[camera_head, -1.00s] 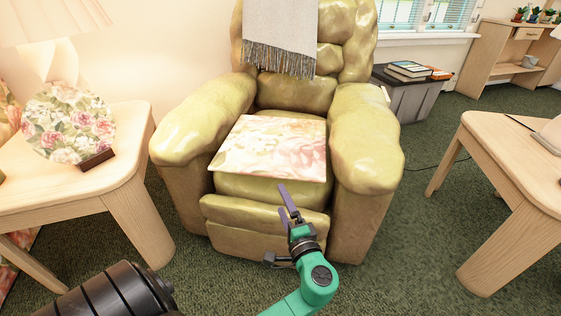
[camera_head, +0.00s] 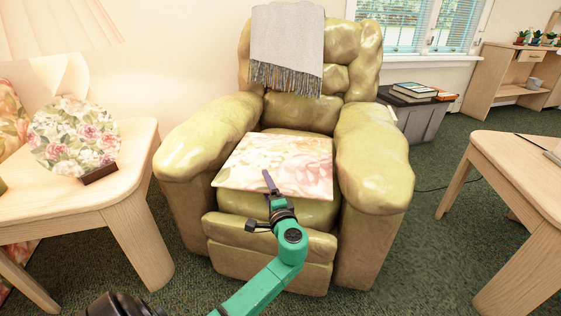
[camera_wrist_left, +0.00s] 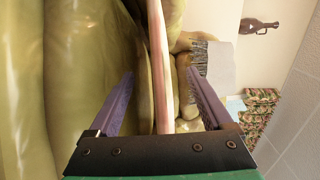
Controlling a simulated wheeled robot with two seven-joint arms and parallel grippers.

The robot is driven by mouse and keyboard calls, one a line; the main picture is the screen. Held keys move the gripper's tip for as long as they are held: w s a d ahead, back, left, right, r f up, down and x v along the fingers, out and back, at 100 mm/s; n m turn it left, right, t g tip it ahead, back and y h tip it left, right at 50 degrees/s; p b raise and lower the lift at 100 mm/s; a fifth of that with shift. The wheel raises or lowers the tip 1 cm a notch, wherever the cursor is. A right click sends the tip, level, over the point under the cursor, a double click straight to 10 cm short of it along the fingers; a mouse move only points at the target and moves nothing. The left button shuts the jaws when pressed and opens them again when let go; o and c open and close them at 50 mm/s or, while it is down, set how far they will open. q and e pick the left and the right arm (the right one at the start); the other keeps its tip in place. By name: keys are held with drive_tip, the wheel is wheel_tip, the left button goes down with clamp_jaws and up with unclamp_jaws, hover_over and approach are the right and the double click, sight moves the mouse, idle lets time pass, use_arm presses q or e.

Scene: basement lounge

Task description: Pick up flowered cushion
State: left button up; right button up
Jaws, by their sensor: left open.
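The flowered cushion (camera_head: 282,162), thin and square with pink and cream flowers, lies flat on the seat of the green armchair (camera_head: 375,160). My left gripper (camera_head: 268,182) is at the cushion's front edge, its fingers pointing toward the chair back. In the left wrist view the cushion (camera_wrist_left: 159,60) shows edge-on as a thin strip between the two purple fingers of the open gripper (camera_wrist_left: 160,74), with a gap on each side. My right gripper is not in view.
Chair arms rise on both sides of the seat. A grey throw (camera_head: 287,45) hangs over the backrest. A wooden side table (camera_head: 125,190) with a flowered plate (camera_head: 75,135) stands left, another table (camera_head: 515,165) right. Green carpet (camera_head: 425,250) is open between chair and right table.

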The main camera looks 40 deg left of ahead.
use_arm(q)
clamp_jaws()
idle(1.2)
